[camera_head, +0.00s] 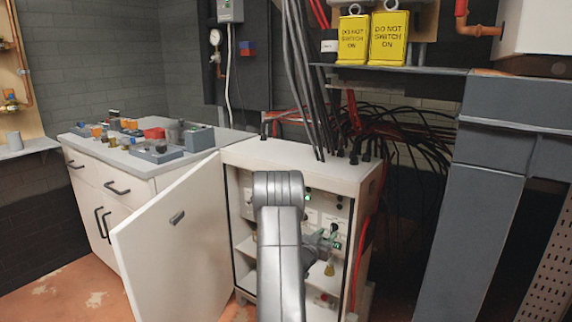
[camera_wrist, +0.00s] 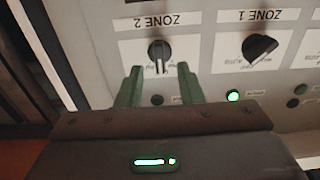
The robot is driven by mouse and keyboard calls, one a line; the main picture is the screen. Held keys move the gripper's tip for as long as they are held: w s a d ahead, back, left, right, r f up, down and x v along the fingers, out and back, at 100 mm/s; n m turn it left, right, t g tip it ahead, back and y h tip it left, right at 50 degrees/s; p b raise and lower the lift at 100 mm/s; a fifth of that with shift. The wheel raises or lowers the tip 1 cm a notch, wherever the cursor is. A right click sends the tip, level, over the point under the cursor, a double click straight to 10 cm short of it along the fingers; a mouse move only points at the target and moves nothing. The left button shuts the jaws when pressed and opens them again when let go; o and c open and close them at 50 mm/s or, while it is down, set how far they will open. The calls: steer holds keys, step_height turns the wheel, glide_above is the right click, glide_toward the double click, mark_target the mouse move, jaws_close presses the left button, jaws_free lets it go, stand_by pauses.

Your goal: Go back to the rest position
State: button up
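My gripper (camera_wrist: 160,85) shows in the wrist view with its two green fingers spread apart and nothing between them. The fingertips are just beside the ZONE 2 knob (camera_wrist: 159,56), which appears upside down with its label; I cannot tell whether they touch it. The ZONE 1 knob (camera_wrist: 260,47) is to the right, with a lit green lamp (camera_wrist: 233,96) near it. In the head view my gripper (camera_head: 326,236) is at the panel inside the open white cabinet (camera_head: 300,157), partly hidden by my arm.
The cabinet door (camera_head: 178,245) stands open to the left. Black cables (camera_head: 304,80) run down to the cabinet top. A counter (camera_head: 95,150) with small parts stands at the left. A grey post (camera_head: 475,220) is at the right. Two yellow "DO NOT SWITCH ON" signs (camera_head: 388,38) sit above.

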mark_target(331, 230)
steer(key=p+v, duration=0.1)
steer(key=v, duration=1)
steer(key=b+x, duration=0.2)
steer(key=x, duration=1.2)
steer(key=shift+f, duration=0.1)
steer(key=m+b, duration=0.2)
steer(key=m, duration=0.2)
steer(key=shift+s, duration=0.1)
steer(key=m+b, duration=0.2)
steer(key=m, duration=0.2)
steer(key=shift+d+m+b, duration=0.1)
steer(key=shift+m+b, duration=0.2)
steer(key=shift+b, duration=0.05)
steer(key=p+v, duration=0.2)
steer(key=v, duration=1)
